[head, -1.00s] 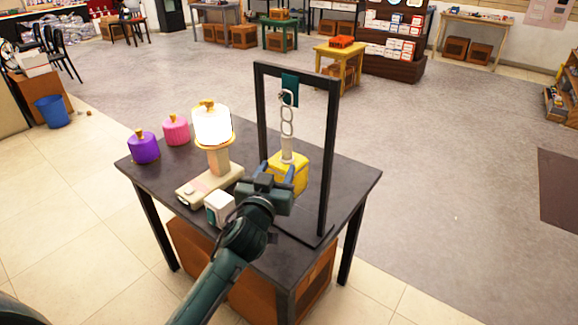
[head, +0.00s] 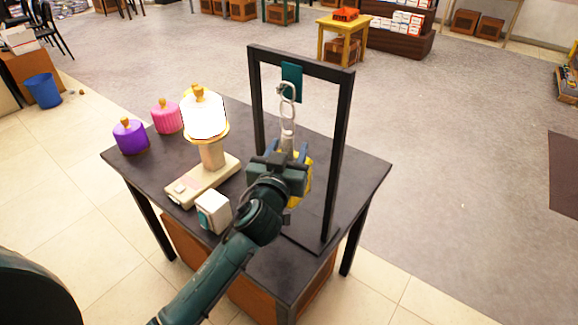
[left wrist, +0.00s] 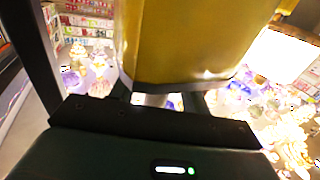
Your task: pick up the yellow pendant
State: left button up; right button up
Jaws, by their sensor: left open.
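The yellow pendant (head: 305,185) hangs under a pale chain (head: 287,105) from a teal bracket (head: 292,80) on a black frame (head: 335,150). Most of it is hidden behind my left gripper (head: 285,158) in the head view. The gripper is open, with its blue fingertips at the pendant's upper part. In the left wrist view the pendant (left wrist: 190,40) fills the upper middle, close in front of the dark gripper body. I cannot tell whether the fingers touch it. My right gripper is not in view.
The frame's posts stand close to my left gripper. The table's right corner is clear.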

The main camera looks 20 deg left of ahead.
pick_arm(q)
jog(key=shift+s+r, duration=0.15)
jog(key=shift+s, duration=0.1)
jog(key=shift+c, duration=0.7)
grip_shut()
jog(key=shift+r, duration=0.1)
